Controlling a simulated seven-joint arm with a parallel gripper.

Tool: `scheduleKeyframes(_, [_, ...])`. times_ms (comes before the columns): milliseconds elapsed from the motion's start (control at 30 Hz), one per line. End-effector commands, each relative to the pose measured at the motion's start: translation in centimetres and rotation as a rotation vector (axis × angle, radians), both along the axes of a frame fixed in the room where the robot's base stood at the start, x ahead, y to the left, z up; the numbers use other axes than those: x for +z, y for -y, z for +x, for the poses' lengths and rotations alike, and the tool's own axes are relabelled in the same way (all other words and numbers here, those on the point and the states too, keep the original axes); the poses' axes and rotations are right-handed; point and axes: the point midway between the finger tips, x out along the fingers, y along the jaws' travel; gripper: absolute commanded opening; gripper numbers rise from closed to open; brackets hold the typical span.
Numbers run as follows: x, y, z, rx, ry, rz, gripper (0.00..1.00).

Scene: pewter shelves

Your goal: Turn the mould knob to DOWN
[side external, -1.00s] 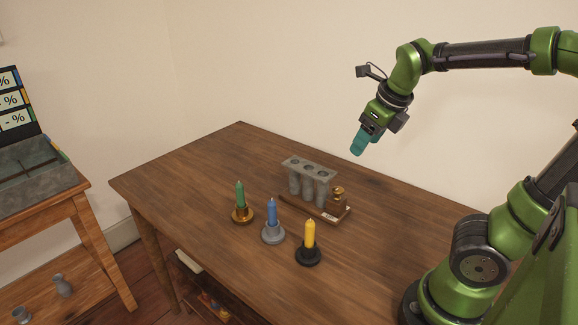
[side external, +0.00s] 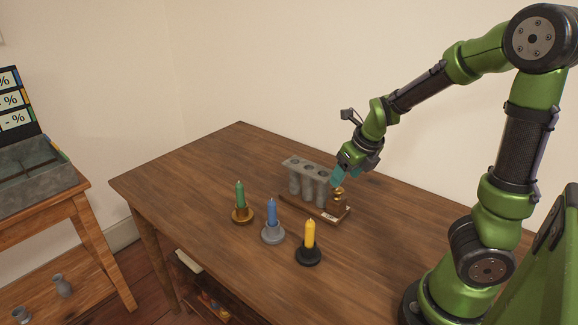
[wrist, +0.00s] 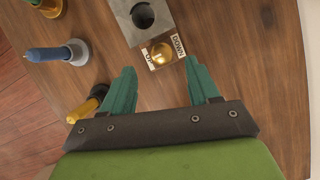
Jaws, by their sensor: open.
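The brass mould knob (side external: 338,194) sits at the right end of the grey candle mould (side external: 309,179) on its wooden base. In the wrist view the round knob (wrist: 160,53) lies between an UP label (wrist: 149,60) and a DOWN label (wrist: 178,45). Which label it points to is too small to tell. My gripper (wrist: 163,80) is open with teal fingers. The knob shows ahead of the gap between the fingertips, with nothing held. In the side view my gripper (side external: 339,178) is just above the knob, partly overlapping its top.
A green candle (side external: 240,195), a blue candle (side external: 272,213) and a yellow candle (side external: 309,234) stand in holders in front of the mould. The wooden table (side external: 180,185) is clear at its far left. A second table with a grey tray stands at the left.

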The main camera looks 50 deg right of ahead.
Motion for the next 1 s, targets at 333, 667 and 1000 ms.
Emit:
scheduleKeyframes(333, [-3.0, 0.5, 1.1, -0.004, -0.002, -0.004, 0.60])
scheduleKeyframes(667, [-4.3, 0.6, 1.7, -0.003, 0.000, -0.003, 0.60])
scheduleKeyframes(1000, [-4.3, 0.6, 1.7, -0.003, 0.001, -0.002, 0.47])
